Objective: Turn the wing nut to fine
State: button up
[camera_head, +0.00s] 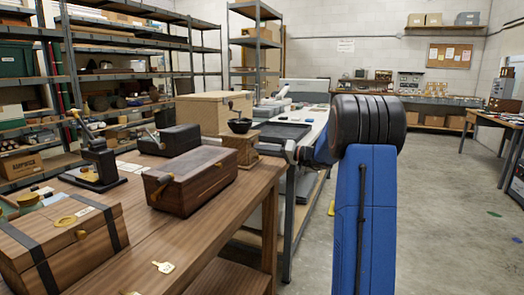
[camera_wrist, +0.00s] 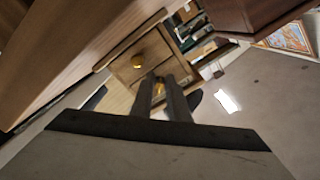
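A wooden hand mill (camera_head: 240,148) with a dark bowl and crank stands at the table's right edge in the head view. A small brass piece (camera_wrist: 158,87) shows in the narrow gap between the two dark fingers. It may be the wing nut, but its shape is too small to tell. I cannot tell whether the fingers touch it. No fine marking is readable. In the head view my fingers are not clearly visible.
A dark wooden box (camera_head: 190,182) stands left of the mill, and a strapped chest (camera_head: 65,240) at the near left. A second table with a black tray (camera_head: 284,132) is beyond. The floor (camera_head: 450,220) at right is mostly clear.

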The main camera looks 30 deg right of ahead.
jog(key=v, duration=1.7)
jog(key=shift+d, duration=0.1)
